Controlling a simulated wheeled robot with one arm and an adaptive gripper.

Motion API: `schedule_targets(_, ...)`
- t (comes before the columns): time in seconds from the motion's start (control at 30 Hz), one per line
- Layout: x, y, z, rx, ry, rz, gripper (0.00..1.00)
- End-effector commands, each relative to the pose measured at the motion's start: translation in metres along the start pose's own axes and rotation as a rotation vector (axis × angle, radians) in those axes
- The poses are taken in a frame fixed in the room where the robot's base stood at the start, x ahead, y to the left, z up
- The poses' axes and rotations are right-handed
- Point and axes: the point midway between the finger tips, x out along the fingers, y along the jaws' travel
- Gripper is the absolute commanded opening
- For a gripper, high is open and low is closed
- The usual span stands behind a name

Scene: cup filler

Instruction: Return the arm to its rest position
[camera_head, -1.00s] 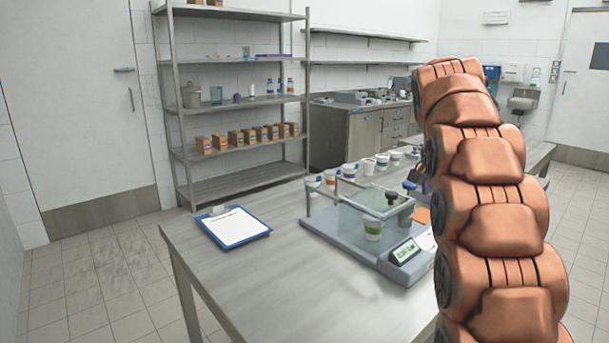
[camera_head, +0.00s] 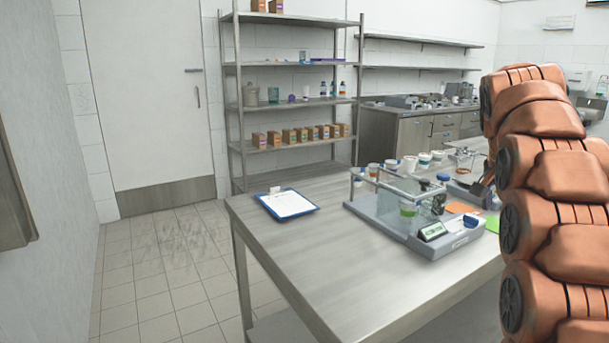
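My arm shows at the right edge as a column of orange-brown padded links. It is raised and stands in front of the right part of the table (camera_head: 290,240). A small dark piece (camera_head: 482,184) beside the arm's left side, above the table, may be part of my gripper. The rest of the gripper is hidden behind the arm, so I cannot tell its opening or whether it holds anything.
A scale (camera_head: 445,242) with a clear enclosure and a green-labelled cup (camera_head: 407,209) stands on the table. Several cups stand behind it. A blue clipboard (camera_head: 287,204) lies to the left. A shelf rack (camera_head: 290,165) stands behind; the floor at left is clear.

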Motion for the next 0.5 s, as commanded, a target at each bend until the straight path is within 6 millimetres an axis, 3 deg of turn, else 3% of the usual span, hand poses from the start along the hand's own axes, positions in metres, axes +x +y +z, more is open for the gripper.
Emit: schedule_targets(0.5, 0.006, 0.005, 0.059, -0.158, -0.079, 0.009, 0.73)
